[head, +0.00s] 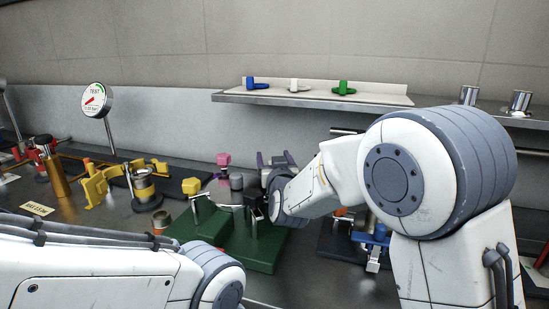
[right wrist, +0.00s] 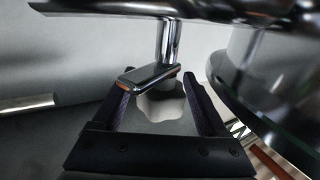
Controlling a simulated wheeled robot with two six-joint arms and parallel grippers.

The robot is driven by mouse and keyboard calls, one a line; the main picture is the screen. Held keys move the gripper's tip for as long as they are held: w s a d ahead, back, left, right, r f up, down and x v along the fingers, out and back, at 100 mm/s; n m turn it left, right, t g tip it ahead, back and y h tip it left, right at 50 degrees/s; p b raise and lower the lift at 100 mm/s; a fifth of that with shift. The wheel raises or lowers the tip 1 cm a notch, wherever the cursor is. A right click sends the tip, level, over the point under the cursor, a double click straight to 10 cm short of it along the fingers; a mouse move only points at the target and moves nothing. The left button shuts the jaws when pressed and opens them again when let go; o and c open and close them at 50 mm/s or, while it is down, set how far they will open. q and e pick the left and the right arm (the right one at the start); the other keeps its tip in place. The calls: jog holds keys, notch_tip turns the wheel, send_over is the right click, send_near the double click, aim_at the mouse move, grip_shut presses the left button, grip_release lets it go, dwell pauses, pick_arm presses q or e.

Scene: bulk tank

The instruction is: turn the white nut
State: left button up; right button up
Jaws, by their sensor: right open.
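A pale, lobed white nut (right wrist: 162,104) shows in the right wrist view at the foot of a shiny metal post (right wrist: 170,42). My right gripper (right wrist: 160,82) is open, with one dark finger on each side of the nut. I cannot tell whether either finger touches it. In the head view my right gripper (head: 276,160) is over the far side of a green base (head: 236,250), and I cannot make out the nut there. My left gripper is out of view.
A shelf (head: 310,98) behind holds blue, white and green handled pieces. A round dark-rimmed disc (right wrist: 275,100) is close on the right in the wrist view.

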jog(key=s+d+r, duration=0.6)
jog(key=d+r, duration=0.4)
jog(key=r, duration=0.1)
dwell(0.3)
